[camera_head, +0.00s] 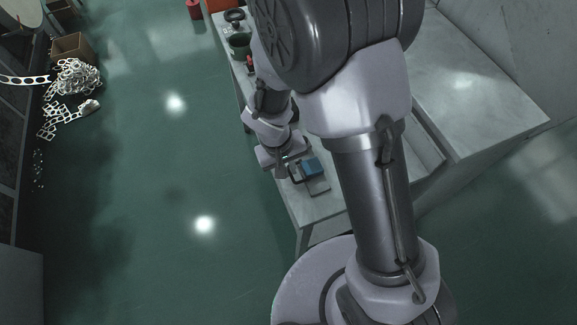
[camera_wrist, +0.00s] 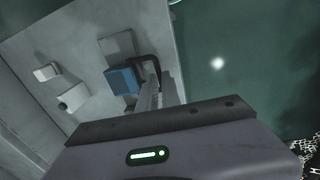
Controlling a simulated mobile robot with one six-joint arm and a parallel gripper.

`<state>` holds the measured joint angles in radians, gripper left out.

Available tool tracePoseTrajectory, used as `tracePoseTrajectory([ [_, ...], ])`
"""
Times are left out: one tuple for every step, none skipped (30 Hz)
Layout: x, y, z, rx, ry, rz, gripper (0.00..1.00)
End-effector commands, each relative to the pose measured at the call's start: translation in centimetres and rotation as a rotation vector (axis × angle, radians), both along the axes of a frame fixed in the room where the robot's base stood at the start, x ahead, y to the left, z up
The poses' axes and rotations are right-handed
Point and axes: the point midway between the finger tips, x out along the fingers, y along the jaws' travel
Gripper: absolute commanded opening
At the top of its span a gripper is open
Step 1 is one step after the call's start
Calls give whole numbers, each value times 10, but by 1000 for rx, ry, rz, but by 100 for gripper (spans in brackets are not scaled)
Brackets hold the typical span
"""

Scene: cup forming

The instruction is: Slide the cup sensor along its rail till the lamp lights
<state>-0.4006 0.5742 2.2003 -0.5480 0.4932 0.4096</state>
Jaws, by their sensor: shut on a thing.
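A blue block (camera_head: 313,166), which looks like the cup sensor, sits at the near end of the grey bench in the head view. It also shows in the wrist view (camera_wrist: 122,81), beside a dark hooked bracket (camera_wrist: 148,62). My gripper (camera_head: 284,163) is down at the block's left side in the head view. In the wrist view its fingers (camera_wrist: 155,90) reach to the block and bracket and are shut on it. The exact contact is partly hidden. I cannot make out the rail clearly, and I see no lit lamp on the bench.
Pale small fixtures (camera_wrist: 72,98) stand on the bench beside the block. Dark round parts (camera_head: 239,42) stand farther along the bench. A brown box (camera_head: 73,47) and a heap of pale punched scrap (camera_head: 72,80) lie on the green floor at left. Open floor lies between.

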Motion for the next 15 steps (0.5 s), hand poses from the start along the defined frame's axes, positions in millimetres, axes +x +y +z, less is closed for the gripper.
tracePoseTrajectory([
  [0, 0, 0, 0, 0, 0, 0],
  [0, 0, 0, 0, 0, 0, 0],
  [0, 0, 0, 0, 0, 0, 0],
  [0, 0, 0, 0, 0, 0, 0],
  [0, 0, 0, 0, -1, 0, 0],
  [1, 1, -1, 1, -2, 0, 0],
  [3, 1, -2, 1, -2, 0, 0],
  [4, 1, -3, -1, -1, -1, 0],
  [4, 1, -2, -1, -1, 0, 0],
  [4, 1, -1, -1, -1, 0, 0],
  [4, 1, 0, -1, 0, 0, 0],
  [4, 1, 0, -1, 0, 0, 0],
  [4, 1, 0, -1, 0, 0, 0],
  [4, 1, 0, -1, 0, 0, 0],
  [4, 1, 0, -1, 0, 0, 12],
])
